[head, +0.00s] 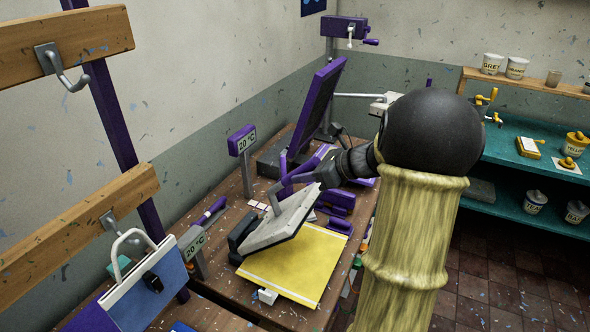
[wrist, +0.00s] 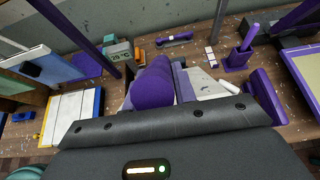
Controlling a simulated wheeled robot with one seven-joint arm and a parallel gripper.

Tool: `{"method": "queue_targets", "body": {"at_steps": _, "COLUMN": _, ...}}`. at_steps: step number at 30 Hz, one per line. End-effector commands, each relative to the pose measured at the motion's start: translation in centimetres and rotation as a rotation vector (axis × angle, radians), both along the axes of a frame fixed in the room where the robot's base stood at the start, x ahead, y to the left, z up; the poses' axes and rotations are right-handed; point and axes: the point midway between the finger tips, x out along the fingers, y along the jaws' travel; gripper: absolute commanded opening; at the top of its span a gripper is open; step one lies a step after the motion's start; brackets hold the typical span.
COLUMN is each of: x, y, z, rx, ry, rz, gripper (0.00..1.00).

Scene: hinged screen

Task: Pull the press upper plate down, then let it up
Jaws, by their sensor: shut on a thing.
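The press upper plate (head: 280,220) is a pale grey slab with a dark block at its left side. It is tilted above a yellow board (head: 300,265) with white edge strips, with a gap visible between them. A purple handle (head: 296,180) rises at the plate's upper end. My gripper (head: 322,178) is at this handle and shut on it; the black wrist comes in from the right. In the wrist view a thick purple grip (wrist: 153,86) stands just beyond my gripper's dark body, which hides the fingertips. Part of a pale plate (wrist: 207,84) shows beside it.
A purple-framed screen (head: 318,105) stands tilted behind the press. A blue board with a clip (head: 150,285) is at the lower left. Teal shelves (head: 535,150) with pots are at the right.

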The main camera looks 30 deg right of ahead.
Motion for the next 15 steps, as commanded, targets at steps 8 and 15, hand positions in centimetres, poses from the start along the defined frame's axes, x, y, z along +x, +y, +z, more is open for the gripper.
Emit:
{"method": "queue_targets", "body": {"at_steps": 8, "x": -2.3, "y": -1.8, "z": -2.1, "rx": -0.001, "ry": 0.007, "rz": -0.003, "gripper": 0.00}}
{"method": "queue_targets", "body": {"at_steps": 15, "x": -3.2, "y": -2.4, "z": -2.4, "rx": -0.001, "ry": 0.006, "rz": -0.001, "gripper": 0.00}}
